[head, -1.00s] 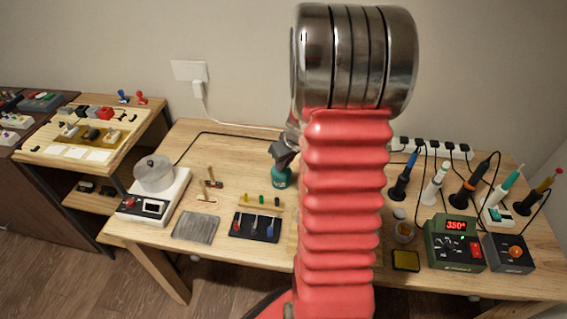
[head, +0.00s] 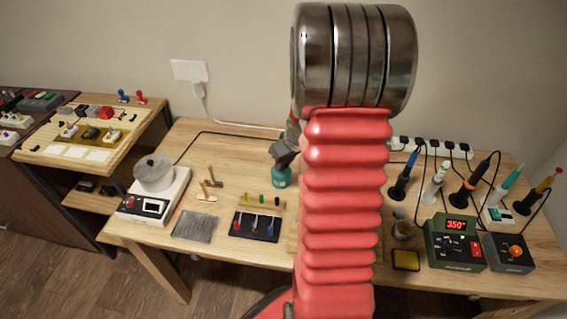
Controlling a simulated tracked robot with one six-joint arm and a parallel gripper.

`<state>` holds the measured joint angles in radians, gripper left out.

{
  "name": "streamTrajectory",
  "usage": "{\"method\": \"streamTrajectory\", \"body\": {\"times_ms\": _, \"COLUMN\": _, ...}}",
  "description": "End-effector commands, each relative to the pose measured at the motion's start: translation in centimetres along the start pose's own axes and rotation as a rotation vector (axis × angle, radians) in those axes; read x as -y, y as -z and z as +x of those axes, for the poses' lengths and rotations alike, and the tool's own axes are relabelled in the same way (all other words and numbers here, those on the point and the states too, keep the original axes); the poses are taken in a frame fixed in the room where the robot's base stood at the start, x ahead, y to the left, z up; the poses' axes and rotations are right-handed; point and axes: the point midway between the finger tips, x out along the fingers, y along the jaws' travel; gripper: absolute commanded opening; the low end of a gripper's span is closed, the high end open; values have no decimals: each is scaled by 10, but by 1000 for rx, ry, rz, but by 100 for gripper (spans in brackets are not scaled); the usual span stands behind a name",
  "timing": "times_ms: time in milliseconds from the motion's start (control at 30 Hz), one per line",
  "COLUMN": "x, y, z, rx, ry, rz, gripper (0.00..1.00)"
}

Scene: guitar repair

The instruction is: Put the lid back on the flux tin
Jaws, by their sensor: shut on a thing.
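My raised red arm fills the middle of the head view and hides the table behind it. A small grey part of my arm shows at its left edge, above a teal bottle (head: 280,178). My gripper's fingertips and whatever is between them are hidden behind the arm. I cannot make out the flux tin or its lid for certain. A small round container (head: 403,231) stands just right of the arm, with a small grey round thing (head: 399,214) behind it. They are too small to identify.
Right of the arm are a yellow-black pad (head: 406,260), a green soldering station (head: 455,244) and several upright irons in holders. The wooden table's (head: 225,152) back left is mostly clear.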

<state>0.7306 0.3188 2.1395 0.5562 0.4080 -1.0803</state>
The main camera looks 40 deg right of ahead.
Motion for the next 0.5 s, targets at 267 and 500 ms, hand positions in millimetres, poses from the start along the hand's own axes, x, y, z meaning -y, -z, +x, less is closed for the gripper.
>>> {"method": "streamTrajectory", "body": {"times_ms": 267, "x": 0, "y": 0, "z": 0, "rx": 0, "ry": 0, "rz": 0, "gripper": 25}}
{"method": "streamTrajectory", "body": {"times_ms": 500, "x": 0, "y": 0, "z": 0, "rx": 0, "ry": 0, "rz": -1, "gripper": 37}}
